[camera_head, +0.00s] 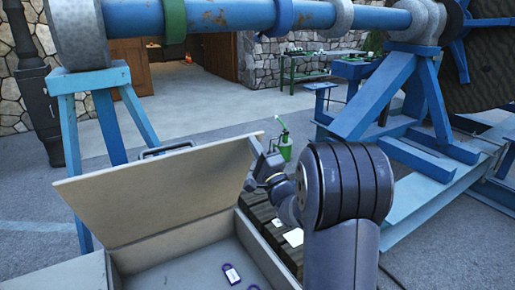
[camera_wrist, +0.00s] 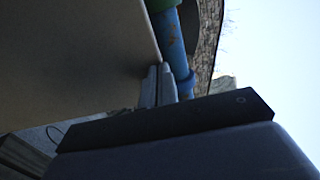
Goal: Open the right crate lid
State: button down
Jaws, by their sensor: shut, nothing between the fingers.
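The crate lid (camera_head: 160,195) stands raised and leans back over the open crate (camera_head: 262,250) in the head view. A dark handle (camera_head: 167,149) shows at its top edge. My gripper (camera_head: 259,142) is at the lid's right edge, near its upper corner, shut and empty. In the wrist view the closed fingers (camera_wrist: 160,76) lie right beside the edge of the pale lid panel (camera_wrist: 75,60); I cannot tell whether they touch it. Only this one crate is clearly in view.
A purple-and-white item (camera_head: 232,273) lies in the crate. Dark wooden slats (camera_head: 262,214) lie beside it, under my arm. Blue reel stands (camera_head: 392,100) rise left and right, carrying a blue shaft (camera_head: 235,16).

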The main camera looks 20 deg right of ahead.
jog(key=shift+g, duration=0.8)
jog(key=p+x, duration=0.1)
jog(key=x, duration=0.1)
jog(key=r+p+x, duration=0.1)
jog(key=p+x, duration=0.1)
jog(key=x, duration=0.1)
jog(key=p+x, duration=0.1)
jog(key=x, duration=0.2)
jog(key=shift+s+d+r+p, duration=0.15)
jog(key=shift+s+r+p, duration=0.1)
jog(key=shift+p, duration=0.1)
jog(key=shift+w+h, duration=0.4)
jog(key=shift+w, duration=0.15)
